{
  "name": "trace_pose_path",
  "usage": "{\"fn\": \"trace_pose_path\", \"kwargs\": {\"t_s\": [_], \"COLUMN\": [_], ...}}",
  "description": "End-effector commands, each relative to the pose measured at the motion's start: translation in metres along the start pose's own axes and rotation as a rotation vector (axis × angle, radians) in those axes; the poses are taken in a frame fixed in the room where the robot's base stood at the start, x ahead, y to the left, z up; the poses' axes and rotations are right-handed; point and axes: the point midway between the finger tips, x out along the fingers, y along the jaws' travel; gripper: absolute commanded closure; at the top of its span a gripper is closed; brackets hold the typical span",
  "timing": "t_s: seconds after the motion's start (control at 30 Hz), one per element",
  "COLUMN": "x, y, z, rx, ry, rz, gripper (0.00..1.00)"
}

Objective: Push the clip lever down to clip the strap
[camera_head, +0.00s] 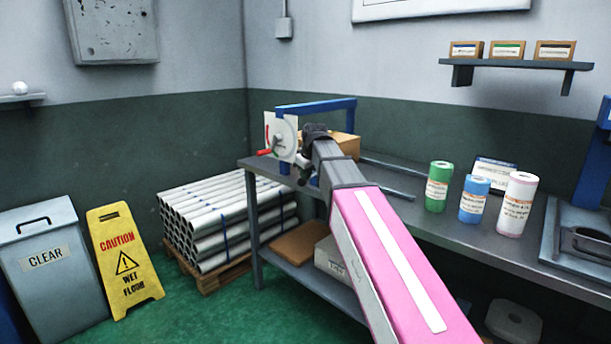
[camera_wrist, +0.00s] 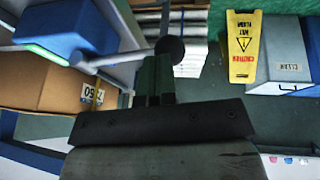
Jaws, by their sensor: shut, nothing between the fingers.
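In the wrist view, my gripper (camera_wrist: 157,68) is shut and empty, with its dark fingers side by side. Just beyond the fingertips is a black ball knob (camera_wrist: 171,49) on a grey rod (camera_wrist: 120,55), which looks like the clip lever. I cannot tell whether the fingers touch the knob. A blue block (camera_wrist: 68,30) with a green-lit edge lies beside the rod. A cardboard box (camera_wrist: 40,82) with a label is below it. In the head view, my gripper (camera_head: 306,162) is at the bench's left end, by a blue frame (camera_head: 318,108). My arm hides the lever there.
A white plate with a red-handled crank (camera_head: 268,152) stands left of my gripper. Green (camera_head: 438,187), blue (camera_head: 474,198) and pink (camera_head: 516,204) rolls stand on the bench (camera_head: 455,238) to the right. A pallet of white tubes (camera_head: 215,215) and a yellow wet-floor sign (camera_head: 124,260) are left.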

Motion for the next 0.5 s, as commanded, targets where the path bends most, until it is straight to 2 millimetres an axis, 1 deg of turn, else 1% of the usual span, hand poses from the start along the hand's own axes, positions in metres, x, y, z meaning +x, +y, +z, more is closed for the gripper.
{"fn": "trace_pose_path", "kwargs": {"t_s": [0.5], "x": [-0.079], "y": [0.001], "z": [0.000], "rx": [0.000], "ry": [0.005], "rz": [0.005], "gripper": [1.00]}}
